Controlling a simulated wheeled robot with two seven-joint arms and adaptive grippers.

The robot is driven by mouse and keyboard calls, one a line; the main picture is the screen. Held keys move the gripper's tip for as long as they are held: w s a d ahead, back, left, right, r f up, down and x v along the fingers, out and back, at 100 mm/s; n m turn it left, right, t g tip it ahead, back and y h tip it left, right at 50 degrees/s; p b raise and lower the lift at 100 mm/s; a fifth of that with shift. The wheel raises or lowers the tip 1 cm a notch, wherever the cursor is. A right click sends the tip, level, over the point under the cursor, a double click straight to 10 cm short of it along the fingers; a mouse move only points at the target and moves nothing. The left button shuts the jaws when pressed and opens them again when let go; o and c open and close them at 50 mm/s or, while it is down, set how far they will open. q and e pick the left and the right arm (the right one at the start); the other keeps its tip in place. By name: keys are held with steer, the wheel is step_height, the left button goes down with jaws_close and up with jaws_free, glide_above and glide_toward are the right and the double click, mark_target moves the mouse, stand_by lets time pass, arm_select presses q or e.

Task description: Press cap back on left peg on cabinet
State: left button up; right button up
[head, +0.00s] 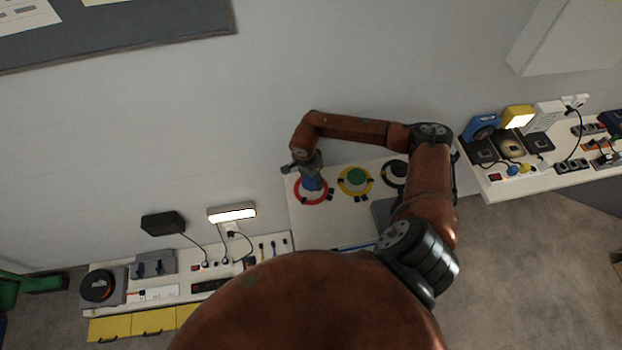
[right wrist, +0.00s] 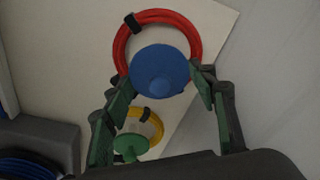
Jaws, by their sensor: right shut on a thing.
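The cabinet (head: 342,229) has a white top with coils around its pegs. A round blue cap (head: 313,184) is over the left peg, inside the red coil (head: 299,196). In the right wrist view the blue cap (right wrist: 160,72) hides the peg, so I cannot tell whether it is fully seated. The red coil (right wrist: 122,45) shows behind it. My right gripper (head: 305,170) is above the left peg; in its wrist view the green-padded fingers (right wrist: 163,92) are shut on the cap's sides. My left gripper is not in view.
A yellow coil (head: 343,188) surrounds the middle peg with its green cap (head: 355,176). A dark coil (head: 388,174) is right of it, partly behind my arm. A wall stands behind the cabinet. Cluttered benches (head: 184,305) flank it on the left and right (head: 500,190).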

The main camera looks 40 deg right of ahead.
steer(key=shift+f+b, duration=0.7)
steer(key=shift+f, duration=0.15)
stand_by(0.3)
steer(key=o, duration=1)
steer(key=o, duration=0.7)
steer(key=shift+r+p, duration=1.8)
steer(key=shift+r, duration=1.75)
steer(key=shift+a+f, duration=0.1)
